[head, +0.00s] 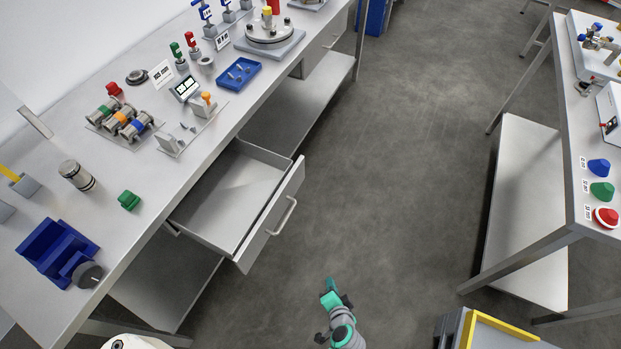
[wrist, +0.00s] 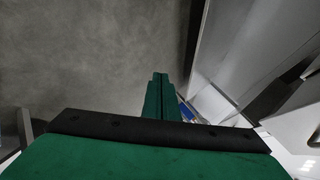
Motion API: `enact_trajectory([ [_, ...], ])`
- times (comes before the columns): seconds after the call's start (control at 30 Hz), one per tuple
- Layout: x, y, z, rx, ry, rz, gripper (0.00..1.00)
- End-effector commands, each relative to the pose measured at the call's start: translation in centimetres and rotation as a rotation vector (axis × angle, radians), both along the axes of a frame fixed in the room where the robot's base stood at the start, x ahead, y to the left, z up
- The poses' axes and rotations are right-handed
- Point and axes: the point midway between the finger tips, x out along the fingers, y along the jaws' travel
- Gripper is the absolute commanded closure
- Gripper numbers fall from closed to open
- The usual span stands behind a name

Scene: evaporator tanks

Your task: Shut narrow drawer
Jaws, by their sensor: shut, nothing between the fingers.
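One drawer (head: 272,220) stands pulled far out from under the left workbench in the head view. It is empty, with a grey front and a bar handle (head: 282,215) facing right. A second, closed drawer front (head: 325,50) shows farther along the same bench; I cannot tell from its size which is the narrow one. My gripper (head: 330,290) is to the lower right of the open drawer, over the floor and apart from it. In the wrist view my green fingers (wrist: 160,95) are together and empty, with the floor beyond them.
The left bench top (head: 150,190) carries a blue holder (head: 58,250), a green block (head: 129,200) and several fittings. A lower shelf (head: 290,110) runs beneath it. A second table (head: 590,150) stands at right, and a yellow-edged grey container (head: 490,330) at bottom right. The aisle floor (head: 400,150) is clear.

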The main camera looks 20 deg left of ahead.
Motion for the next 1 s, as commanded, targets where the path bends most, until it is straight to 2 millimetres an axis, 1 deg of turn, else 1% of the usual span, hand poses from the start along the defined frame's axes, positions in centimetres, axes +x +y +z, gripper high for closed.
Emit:
enact_trajectory([
  [0.03,1.9,0.6,-0.1,0.050,0.015,0.017,1.00],
  [0.17,5.4,2.3,0.3,0.188,0.062,0.076,1.00],
  [0.27,8.1,3.6,1.5,0.294,0.088,0.132,1.00],
  [0.3,9.2,4.0,2.2,0.335,0.096,0.156,1.00],
  [0.37,10.7,4.5,3.4,0.396,0.105,0.197,1.00],
  [0.4,11.8,4.8,4.4,0.437,0.110,0.226,1.00],
  [0.47,13.3,5.2,5.9,0.497,0.116,0.270,1.00],
  [0.5,14.2,5.3,7.1,0.536,0.117,0.301,1.00],
  [0.57,15.6,5.5,9.1,0.593,0.116,0.352,1.00],
  [0.67,17.7,5.5,12.8,0.684,0.109,0.443,1.00],
  [0.7,18.4,5.3,14.4,0.718,0.104,0.480,1.00],
  [0.8,19.8,4.8,18.0,0.790,0.089,0.570,1.00],
  [0.9,20.7,4.2,20.9,0.842,0.076,0.644,1.00],
  [1.0,21.1,3.7,22.8,0.874,0.064,0.694,1.00],
])
